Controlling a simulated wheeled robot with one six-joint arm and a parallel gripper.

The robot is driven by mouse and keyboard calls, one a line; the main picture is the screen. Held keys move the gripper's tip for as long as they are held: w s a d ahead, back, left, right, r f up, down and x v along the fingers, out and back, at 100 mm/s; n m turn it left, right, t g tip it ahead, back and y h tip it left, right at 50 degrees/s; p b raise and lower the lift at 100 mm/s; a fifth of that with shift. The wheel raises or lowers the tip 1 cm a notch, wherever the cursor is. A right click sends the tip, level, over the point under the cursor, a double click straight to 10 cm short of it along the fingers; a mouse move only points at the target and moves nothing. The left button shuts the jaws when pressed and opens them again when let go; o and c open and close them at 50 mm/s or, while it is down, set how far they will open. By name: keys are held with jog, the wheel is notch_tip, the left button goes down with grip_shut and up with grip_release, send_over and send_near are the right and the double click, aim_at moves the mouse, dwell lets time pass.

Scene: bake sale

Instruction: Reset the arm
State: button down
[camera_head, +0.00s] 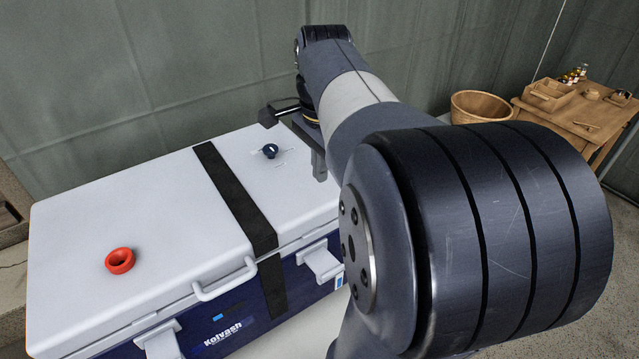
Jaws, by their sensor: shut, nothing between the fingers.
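My arm fills the middle and right of the head view. My gripper (319,168) points down at the arm's far end, above the right end of a white-lidded cooler (110,205). The fingers are shut with nothing between them. They are partly hidden behind my own arm. I cannot tell how far the fingertips are above the lid.
The cooler has a dark strap (232,190), a red ring (120,261) and a small dark knob (270,151) on its lid. A wooden tub (481,105) stands at the back right beside a wooden table (560,117) with small bottles (574,75). A grey-green wall stands behind.

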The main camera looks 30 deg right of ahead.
notch_tip(320, 180, up, 6)
send_over(321, 210)
jog(key=shift+w, duration=0.1)
dwell(0.4)
notch_tip(321, 210, down, 12)
jog(key=shift+f+b, duration=0.2)
jog(key=shift+b, duration=0.85)
jog(key=shift+f+b, duration=0.8)
jog(key=shift+f, duration=0.1)
jog(key=shift+f, duration=0.15)
